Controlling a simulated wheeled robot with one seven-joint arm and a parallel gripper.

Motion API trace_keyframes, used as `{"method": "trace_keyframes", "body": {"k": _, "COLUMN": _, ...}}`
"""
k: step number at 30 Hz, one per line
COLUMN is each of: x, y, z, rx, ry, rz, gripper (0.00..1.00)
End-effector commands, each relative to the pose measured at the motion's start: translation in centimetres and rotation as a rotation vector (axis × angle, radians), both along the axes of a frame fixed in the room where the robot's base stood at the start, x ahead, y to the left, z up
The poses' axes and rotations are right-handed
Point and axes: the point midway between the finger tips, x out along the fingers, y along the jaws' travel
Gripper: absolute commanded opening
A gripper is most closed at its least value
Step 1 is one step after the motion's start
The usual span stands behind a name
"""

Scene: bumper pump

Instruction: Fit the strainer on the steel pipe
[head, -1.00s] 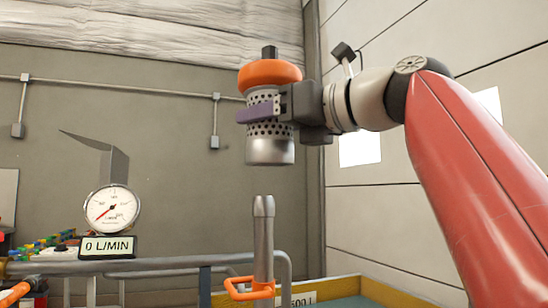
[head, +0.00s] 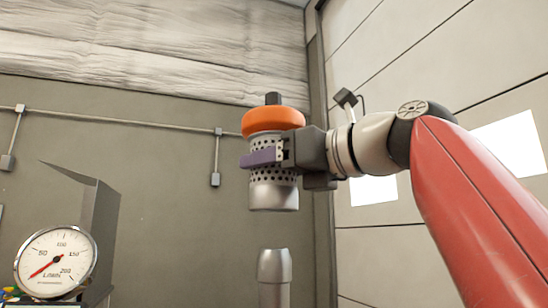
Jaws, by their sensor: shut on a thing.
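The strainer (head: 273,194) is a grey metal cylinder with a perforated body, an orange ring (head: 273,122) around its top and a dark stub above. My gripper (head: 266,156) is shut on the strainer's perforated middle, with a purple finger across its front. The strainer hangs upright, its plain lower end down. The steel pipe (head: 274,280) stands upright below it, and only its narrowed top shows at the bottom edge. A clear gap separates the strainer from the pipe, and the two look nearly in line from this view. Depth alignment cannot be told.
A round flow gauge (head: 56,262) with a red needle stands at the lower left, in front of a grey angular panel (head: 85,220). A wall with conduit is behind. The space around the strainer looks clear.

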Motion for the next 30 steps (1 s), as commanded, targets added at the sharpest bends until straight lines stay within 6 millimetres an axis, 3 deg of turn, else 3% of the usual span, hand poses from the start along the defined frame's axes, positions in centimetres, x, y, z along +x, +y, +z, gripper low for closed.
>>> {"method": "trace_keyframes", "body": {"k": 12, "x": 0.0, "y": 0.0, "z": -3.9, "rx": 0.001, "ry": 0.0, "rz": -0.001, "gripper": 0.28}}
{"method": "trace_keyframes", "body": {"k": 30, "x": 0.0, "y": 0.0, "z": -4.4, "rx": 0.001, "ry": -0.001, "rz": -0.001, "gripper": 0.28}}
